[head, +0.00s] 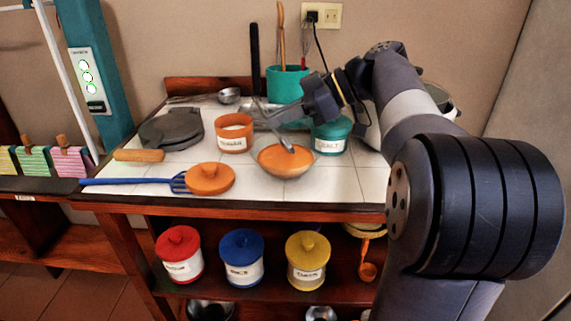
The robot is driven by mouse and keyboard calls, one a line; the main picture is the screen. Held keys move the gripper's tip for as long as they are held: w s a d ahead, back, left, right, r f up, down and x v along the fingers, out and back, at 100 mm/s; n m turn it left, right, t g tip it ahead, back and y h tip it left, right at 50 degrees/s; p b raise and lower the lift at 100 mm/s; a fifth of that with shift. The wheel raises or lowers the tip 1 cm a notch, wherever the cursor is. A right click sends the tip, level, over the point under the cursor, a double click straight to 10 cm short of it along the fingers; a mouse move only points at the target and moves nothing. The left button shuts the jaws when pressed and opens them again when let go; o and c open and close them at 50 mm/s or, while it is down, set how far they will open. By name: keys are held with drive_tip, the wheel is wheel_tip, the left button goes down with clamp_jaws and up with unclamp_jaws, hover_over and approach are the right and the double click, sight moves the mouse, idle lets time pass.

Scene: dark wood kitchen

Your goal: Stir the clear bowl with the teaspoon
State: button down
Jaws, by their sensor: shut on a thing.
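The clear bowl (271,173) sits on the white tiled counter, with an orange filling inside it. The teaspoon (279,137) is a grey metal spoon that slants down into the bowl, its lower end in or at the orange filling. My gripper (268,116) comes in from the right above the bowl and is shut on the teaspoon's upper part. The exact grip is small and partly hard to make out.
An open orange canister (234,143) stands left of the bowl and a teal salt jar (331,135) right of it. An orange lid (210,179) and a blue fork (130,181) lie at the front left. A teal utensil pot (287,86) stands behind.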

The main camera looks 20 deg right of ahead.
drive_tip(key=shift+r+p, duration=1.55)
drive_tip(key=shift+r, duration=0.85)
wheel_tip(320, 180, up, 4)
drive_tip(key=p, duration=0.3)
drive_tip(key=shift+w, duration=0.1)
